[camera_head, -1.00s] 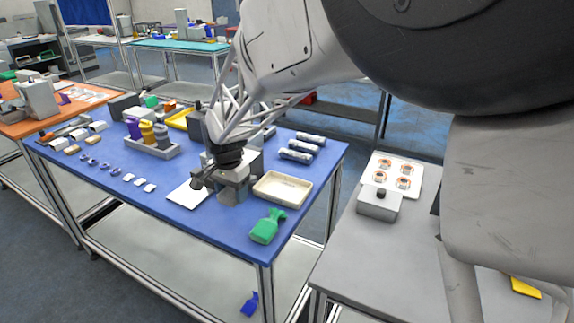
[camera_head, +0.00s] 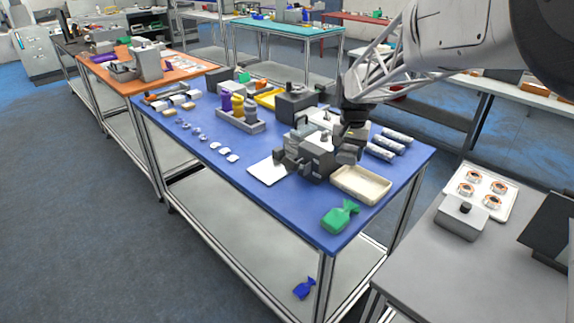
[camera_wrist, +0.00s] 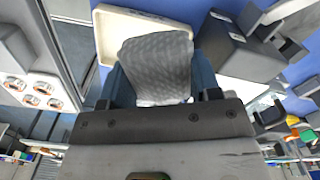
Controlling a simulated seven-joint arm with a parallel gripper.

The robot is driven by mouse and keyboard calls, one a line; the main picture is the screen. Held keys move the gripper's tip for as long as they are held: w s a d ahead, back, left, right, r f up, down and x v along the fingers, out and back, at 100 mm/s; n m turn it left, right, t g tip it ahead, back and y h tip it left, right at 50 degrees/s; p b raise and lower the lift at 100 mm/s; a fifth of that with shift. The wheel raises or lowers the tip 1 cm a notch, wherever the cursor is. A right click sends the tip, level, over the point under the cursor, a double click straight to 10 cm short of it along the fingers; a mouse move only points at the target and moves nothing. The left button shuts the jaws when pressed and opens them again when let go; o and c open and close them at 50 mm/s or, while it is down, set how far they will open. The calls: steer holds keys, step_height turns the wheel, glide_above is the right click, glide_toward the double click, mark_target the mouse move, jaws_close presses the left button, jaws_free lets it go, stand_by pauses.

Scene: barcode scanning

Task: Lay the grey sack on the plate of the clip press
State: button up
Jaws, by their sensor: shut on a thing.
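The grey sack (camera_wrist: 155,68), with a patterned surface, is held between the two fingers of my gripper (camera_wrist: 160,84) in the wrist view. In the head view my gripper (camera_head: 349,152) is over the right part of the blue table, and I cannot clearly pick out the sack there. The grey clip press (camera_head: 304,158) stands just left of my gripper; in the wrist view its grey body (camera_wrist: 232,48) is right of the sack. The press's plate cannot be told clearly from its other parts.
A cream tray (camera_head: 345,187) lies at the right of the table, partly behind the sack in the wrist view. A green sack (camera_head: 339,217) lies near the front corner and a blue sack (camera_head: 304,288) on the lower shelf. A white sheet (camera_head: 266,170) lies left of the press.

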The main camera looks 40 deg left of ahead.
steer(key=w+d+r+n, duration=0.2)
steer(key=w+d+n, duration=0.1)
steer(key=w, duration=0.4)
steer(key=s+a+m, duration=0.1)
steer(key=s+a, duration=0.1)
steer(key=a, duration=0.4)
steer(key=s+a+m, duration=0.1)
steer(key=s+a, duration=0.1)
steer(key=a, duration=0.4)
steer(key=s+a+m, duration=0.1)
steer(key=s+a, duration=0.1)
steer(key=a, duration=0.4)
steer(key=shift+s+a+r, duration=0.1)
steer(key=shift+a+r, duration=0.15)
steer(key=shift+r, duration=0.1)
steer(key=s+a+f+m, duration=0.4)
steer(key=s+a, duration=0.3)
steer(key=a, duration=0.2)
steer(key=shift+f+m, duration=0.4)
steer(key=shift+m, duration=0.1)
steer(key=shift+a, duration=0.1)
glide_above(275, 167)
steer(key=shift+f, duration=2.5)
steer(key=shift+f, duration=0.1)
steer(key=shift+f, duration=2.4)
